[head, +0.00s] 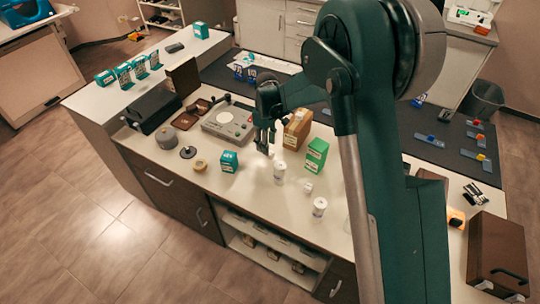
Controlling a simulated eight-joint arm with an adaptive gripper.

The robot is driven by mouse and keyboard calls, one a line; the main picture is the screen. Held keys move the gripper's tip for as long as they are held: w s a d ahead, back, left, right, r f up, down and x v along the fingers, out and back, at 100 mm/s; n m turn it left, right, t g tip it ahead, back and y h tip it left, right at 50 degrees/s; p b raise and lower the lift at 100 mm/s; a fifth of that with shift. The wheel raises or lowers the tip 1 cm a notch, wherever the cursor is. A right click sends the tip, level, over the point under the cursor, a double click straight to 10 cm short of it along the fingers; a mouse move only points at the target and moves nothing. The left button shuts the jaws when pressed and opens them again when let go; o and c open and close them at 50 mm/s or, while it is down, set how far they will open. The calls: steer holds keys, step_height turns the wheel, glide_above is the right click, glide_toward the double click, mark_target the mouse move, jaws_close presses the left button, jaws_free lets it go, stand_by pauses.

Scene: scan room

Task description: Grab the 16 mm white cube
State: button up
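A small white object (308,187) lies on the light counter between two white cylinders. It may be the white cube, but it is too small to tell its shape for sure. My gripper (266,148) points down above the counter, to the left of and behind this object and apart from it. The fingers are small and dark, and I cannot tell how far apart they are. I see nothing clearly held between them.
White cylinders stand near the front (279,172) and farther right (319,207). A green box (316,155), a brown box (297,129) and a teal box (229,161) stand nearby. A grey device (229,122) lies behind left. My arm hides part of the counter on the right.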

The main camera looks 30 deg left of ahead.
steer(key=shift+f, duration=0.15)
steer(key=shift+w+a+f, duration=0.1)
steer(key=shift+w+f, duration=0.05)
steer(key=shift+f, duration=1.1)
steer(key=shift+w+f, duration=0.1)
steer(key=shift+f, duration=1.15)
steer(key=c, duration=0.8)
